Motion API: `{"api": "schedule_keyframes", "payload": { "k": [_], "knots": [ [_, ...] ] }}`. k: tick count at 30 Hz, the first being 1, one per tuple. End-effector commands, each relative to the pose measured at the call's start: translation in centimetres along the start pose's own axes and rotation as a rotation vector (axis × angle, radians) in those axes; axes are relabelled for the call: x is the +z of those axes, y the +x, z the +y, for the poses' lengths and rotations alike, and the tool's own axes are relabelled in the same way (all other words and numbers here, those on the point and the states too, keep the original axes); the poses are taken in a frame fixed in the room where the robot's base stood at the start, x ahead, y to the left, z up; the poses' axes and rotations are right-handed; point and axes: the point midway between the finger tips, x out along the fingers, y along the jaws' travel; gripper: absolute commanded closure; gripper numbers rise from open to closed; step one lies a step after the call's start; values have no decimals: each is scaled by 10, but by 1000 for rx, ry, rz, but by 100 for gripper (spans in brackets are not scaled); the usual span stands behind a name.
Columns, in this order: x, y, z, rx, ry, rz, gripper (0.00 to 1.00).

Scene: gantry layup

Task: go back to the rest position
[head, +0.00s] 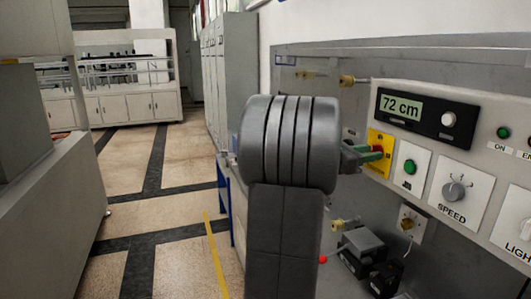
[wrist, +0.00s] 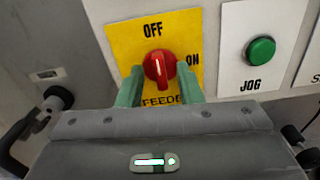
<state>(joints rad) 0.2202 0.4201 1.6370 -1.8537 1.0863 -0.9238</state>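My gripper (wrist: 160,92) is in front of a yellow switch plate (wrist: 122,37) marked OFF, ON and a partly hidden word starting FEED. Its two green fingers stand apart, one on each side of the red knob (wrist: 159,69), with gaps showing between them and the knob. The knob's white line is roughly upright, towards OFF. In the head view my gripper (head: 368,156) reaches the yellow plate (head: 376,136) from the left, and my grey arm hides part of the panel.
A green JOG button (wrist: 260,51) sits right of the plate. The panel also has a 72 cm display (head: 401,108) and a SPEED dial (head: 454,191). Dark box-like fittings (head: 363,243) stand below. Open tiled floor (head: 150,215) lies left, beside a grey cabinet.

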Motion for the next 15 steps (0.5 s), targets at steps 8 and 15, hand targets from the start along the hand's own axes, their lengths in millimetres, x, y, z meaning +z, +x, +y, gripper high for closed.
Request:
{"api": "schedule_keyframes", "payload": {
  "k": [8, 15],
  "knots": [
    [-5, -1, 0, 1, 286, -1, 67],
    [-4, -1, 0, 1, 519, 0, 67]
  ]
}}
